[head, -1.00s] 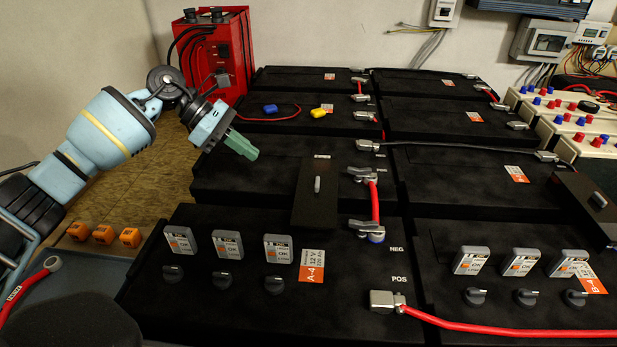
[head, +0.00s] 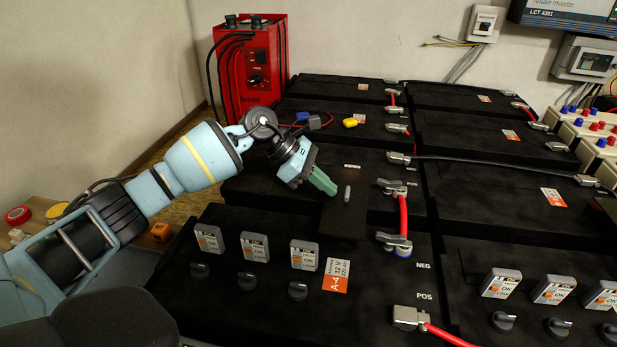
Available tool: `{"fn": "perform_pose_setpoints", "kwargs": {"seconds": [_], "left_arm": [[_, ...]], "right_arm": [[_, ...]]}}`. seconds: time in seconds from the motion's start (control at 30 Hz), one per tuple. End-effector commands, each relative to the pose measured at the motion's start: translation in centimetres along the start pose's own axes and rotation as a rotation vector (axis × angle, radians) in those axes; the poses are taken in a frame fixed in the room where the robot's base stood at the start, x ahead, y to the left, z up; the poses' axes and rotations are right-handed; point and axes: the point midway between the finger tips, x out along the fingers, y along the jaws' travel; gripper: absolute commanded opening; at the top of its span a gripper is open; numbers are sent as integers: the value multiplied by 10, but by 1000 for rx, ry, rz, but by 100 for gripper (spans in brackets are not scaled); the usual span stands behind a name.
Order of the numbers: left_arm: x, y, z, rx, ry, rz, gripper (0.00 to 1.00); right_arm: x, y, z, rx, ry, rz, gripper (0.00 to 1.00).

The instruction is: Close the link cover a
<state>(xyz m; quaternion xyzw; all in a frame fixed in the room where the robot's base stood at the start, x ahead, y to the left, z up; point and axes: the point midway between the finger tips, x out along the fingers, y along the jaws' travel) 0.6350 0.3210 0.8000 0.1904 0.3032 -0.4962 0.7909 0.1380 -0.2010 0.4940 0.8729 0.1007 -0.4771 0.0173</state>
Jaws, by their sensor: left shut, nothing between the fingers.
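The link cover of row A is a black plate (head: 343,221) with a small grey handle (head: 347,194), beside the red link cable of battery A-4. It looks raised above the battery tops; I cannot tell its exact angle. The link's terminals and red cable (head: 403,216) show uncovered to its right. My left gripper (head: 323,182), with green fingers, is shut and empty. Its tips are just left of the handle, over or at the plate's upper left edge; I cannot tell whether they touch. My right gripper is not in view.
Battery A-4 (head: 336,275) has several grey meters and black knobs on top. A second black cover (head: 607,209) stands at the right edge. Blue and yellow clips (head: 350,122) lie on a rear battery. A red charger (head: 250,65) stands behind.

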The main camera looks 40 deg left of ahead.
Motion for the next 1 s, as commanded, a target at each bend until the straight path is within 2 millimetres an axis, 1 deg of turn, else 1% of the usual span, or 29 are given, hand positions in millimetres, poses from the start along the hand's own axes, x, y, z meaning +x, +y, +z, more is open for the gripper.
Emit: {"fn": "perform_pose_setpoints", "kwargs": {"seconds": [0.03,0.13,0.57,0.67,0.9,1.0], "left_arm": [[3,0,4,0,-1,-1,0],[7,0,6,0,1,0,0],[11,0,10,0,0,-1,0],[22,0,21,3,-3,-3,0],[70,-1,63,3,-3,-3,0],[84,0,75,1,-2,-2,0]], "right_arm": [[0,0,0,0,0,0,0],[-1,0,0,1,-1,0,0],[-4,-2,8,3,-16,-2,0],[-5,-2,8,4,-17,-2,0],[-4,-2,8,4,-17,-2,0],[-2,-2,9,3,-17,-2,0]]}}
